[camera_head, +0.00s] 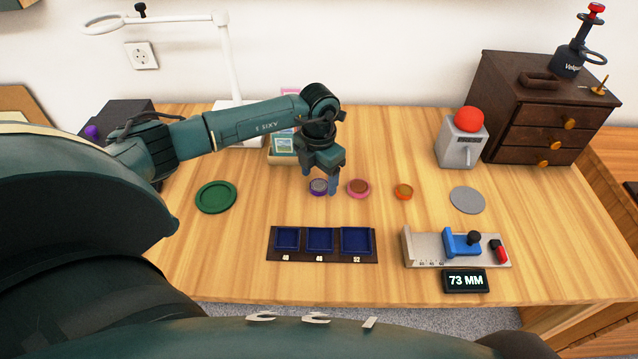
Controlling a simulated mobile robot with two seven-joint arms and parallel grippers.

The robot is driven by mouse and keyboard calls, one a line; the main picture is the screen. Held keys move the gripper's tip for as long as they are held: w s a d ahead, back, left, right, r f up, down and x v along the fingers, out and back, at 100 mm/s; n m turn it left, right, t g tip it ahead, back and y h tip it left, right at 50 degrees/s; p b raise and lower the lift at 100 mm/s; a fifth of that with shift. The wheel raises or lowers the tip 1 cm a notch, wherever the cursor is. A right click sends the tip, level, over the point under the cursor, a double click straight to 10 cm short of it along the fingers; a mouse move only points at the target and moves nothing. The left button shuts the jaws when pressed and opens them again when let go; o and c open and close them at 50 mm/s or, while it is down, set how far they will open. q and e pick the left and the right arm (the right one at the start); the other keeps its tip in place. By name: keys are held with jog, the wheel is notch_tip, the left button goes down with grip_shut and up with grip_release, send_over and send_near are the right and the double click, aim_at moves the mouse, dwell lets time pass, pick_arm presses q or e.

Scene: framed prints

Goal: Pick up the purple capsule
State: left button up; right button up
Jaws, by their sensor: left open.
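The purple capsule (318,188) is a small round piece with a purple rim and a greyish top, lying on the wooden table. My left gripper (321,184) points down over it, jaws open, with the fingers close to its left and right sides. The fingers partly hide the capsule, and I cannot tell whether they touch it. My right gripper is not in view.
A pink-rimmed capsule (359,188) and an orange one (403,192) lie to the right. In front are a tray with blue square wells (321,257) and a measuring slide (425,249) with a "73 MM" display (465,281). A green dish (216,197) lies left, a grey disc (467,200) right.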

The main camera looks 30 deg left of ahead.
pick_arm(q)
jog(key=shift+f, duration=0.75)
jog(key=shift+c, duration=0.5)
jog(key=c, duration=1)
jog(key=shift+o, duration=0.2)
jog(key=shift+r, duration=0.1)
